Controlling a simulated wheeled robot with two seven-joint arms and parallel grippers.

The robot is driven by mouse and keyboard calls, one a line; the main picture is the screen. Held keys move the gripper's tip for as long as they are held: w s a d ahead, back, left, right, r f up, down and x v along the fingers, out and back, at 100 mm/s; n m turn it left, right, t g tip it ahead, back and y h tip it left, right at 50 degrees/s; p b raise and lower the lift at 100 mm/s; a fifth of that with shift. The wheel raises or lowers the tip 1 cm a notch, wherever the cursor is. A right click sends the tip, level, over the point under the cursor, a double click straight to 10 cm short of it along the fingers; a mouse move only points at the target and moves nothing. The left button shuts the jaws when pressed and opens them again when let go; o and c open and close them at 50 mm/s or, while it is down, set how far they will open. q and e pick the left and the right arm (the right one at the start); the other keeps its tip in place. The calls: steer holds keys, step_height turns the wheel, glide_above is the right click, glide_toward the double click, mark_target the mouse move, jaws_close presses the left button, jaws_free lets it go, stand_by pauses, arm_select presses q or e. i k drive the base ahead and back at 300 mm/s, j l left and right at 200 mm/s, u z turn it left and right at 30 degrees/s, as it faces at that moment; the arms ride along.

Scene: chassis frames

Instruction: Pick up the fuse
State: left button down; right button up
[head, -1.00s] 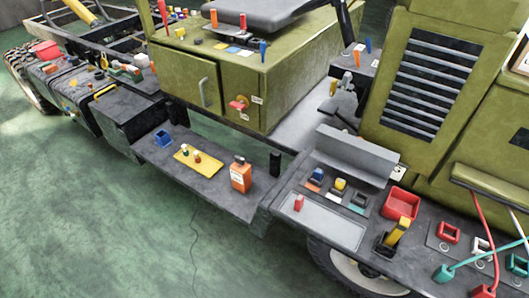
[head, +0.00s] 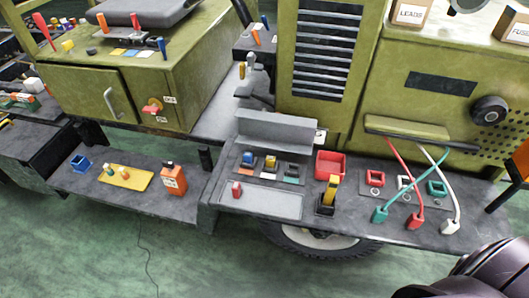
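A small red block (head: 236,188), which looks like the fuse, stands on a pale grey pad (head: 262,205) on the dark shelf in the head view. Behind it is a row of small holders. One carries a blue piece (head: 248,160), one a yellow piece (head: 270,162), and the right holder (head: 292,170) looks empty. A dark rounded part of my own arm shows at the lower right corner. Neither gripper is in view.
A red bin (head: 329,164) and a black stand with a yellow lever (head: 329,194) are right of the pad. Red, white and teal cables (head: 402,168) run to plugs farther right.

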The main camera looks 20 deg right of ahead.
mark_target(270, 160)
steer(key=i+j+z, duration=0.15)
steer(key=i+j, duration=0.25)
steer(key=i+j+z, duration=0.15)
steer(key=i+j, duration=0.2)
steer(key=j, duration=0.25)
